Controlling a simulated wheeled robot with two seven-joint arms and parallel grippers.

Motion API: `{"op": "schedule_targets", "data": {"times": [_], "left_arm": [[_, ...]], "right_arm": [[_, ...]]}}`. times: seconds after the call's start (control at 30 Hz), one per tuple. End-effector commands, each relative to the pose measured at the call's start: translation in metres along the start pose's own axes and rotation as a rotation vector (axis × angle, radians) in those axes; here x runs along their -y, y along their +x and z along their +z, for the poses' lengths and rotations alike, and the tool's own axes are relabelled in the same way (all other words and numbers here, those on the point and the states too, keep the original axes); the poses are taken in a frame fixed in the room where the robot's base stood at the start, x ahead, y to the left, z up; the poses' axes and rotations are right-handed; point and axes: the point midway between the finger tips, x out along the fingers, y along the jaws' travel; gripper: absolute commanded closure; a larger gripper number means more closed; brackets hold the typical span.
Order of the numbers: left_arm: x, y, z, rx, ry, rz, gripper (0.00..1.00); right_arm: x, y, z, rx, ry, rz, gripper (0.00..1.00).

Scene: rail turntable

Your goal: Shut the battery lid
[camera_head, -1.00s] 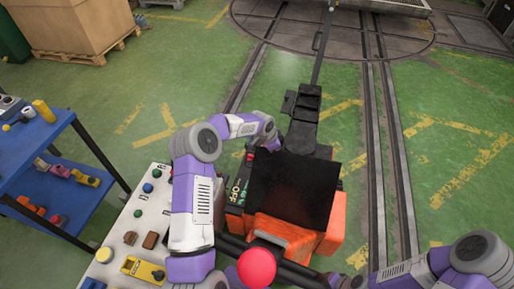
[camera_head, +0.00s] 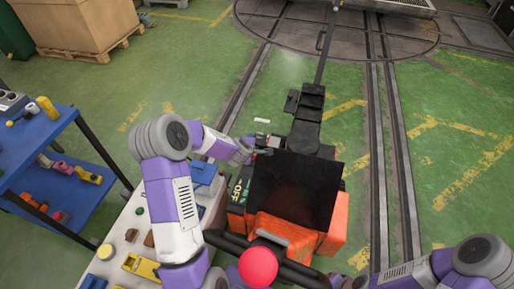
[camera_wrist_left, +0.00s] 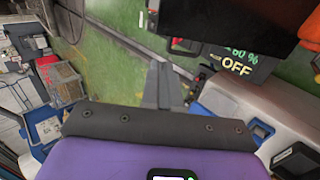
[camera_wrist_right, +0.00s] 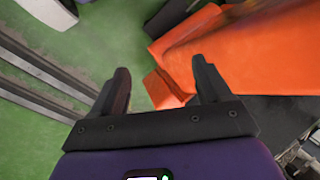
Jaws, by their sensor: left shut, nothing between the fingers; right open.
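A large black flat panel (camera_head: 295,188), which looks like the battery lid, sits over the orange machine (camera_head: 330,240) in the head view. I cannot tell how far it stands open. Its dark underside or face also shows at the top of the left wrist view (camera_wrist_left: 220,18). My left gripper (camera_head: 247,149) is shut and empty just left of the panel's far left corner; its fingers (camera_wrist_left: 163,78) show apart from the panel. My right gripper (camera_wrist_right: 160,72) is open and empty, beside the orange body (camera_wrist_right: 250,55); its fingers are outside the head view.
A display reading OFF (camera_wrist_left: 236,66) is beside the panel. A red ball knob (camera_head: 257,267) stands in front. A pale bench with buttons and tools (camera_head: 120,245) and a blue shelf (camera_head: 45,150) are at left. Rails (camera_head: 385,170) run along the right over green floor.

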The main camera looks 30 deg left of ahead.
Motion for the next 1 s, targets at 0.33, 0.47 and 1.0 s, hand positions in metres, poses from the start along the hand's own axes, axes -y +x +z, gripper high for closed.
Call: {"op": "schedule_targets", "data": {"times": [0.33, 0.47, 1.0], "left_arm": [[0.004, 0.045, -0.001, -0.007, -0.022, -0.004, 1.00], [0.003, 0.073, -0.002, -0.009, -0.021, -0.003, 1.00], [0.002, 0.138, -0.003, -0.008, -0.018, -0.002, 1.00]], "right_arm": [[-0.004, 0.009, 0.000, 0.000, 0.000, 0.000, 0.23], [-0.005, 0.014, -0.001, 0.000, 0.000, 0.000, 0.23], [-0.009, 0.024, -0.001, 0.000, 0.000, 0.000, 0.23]]}}
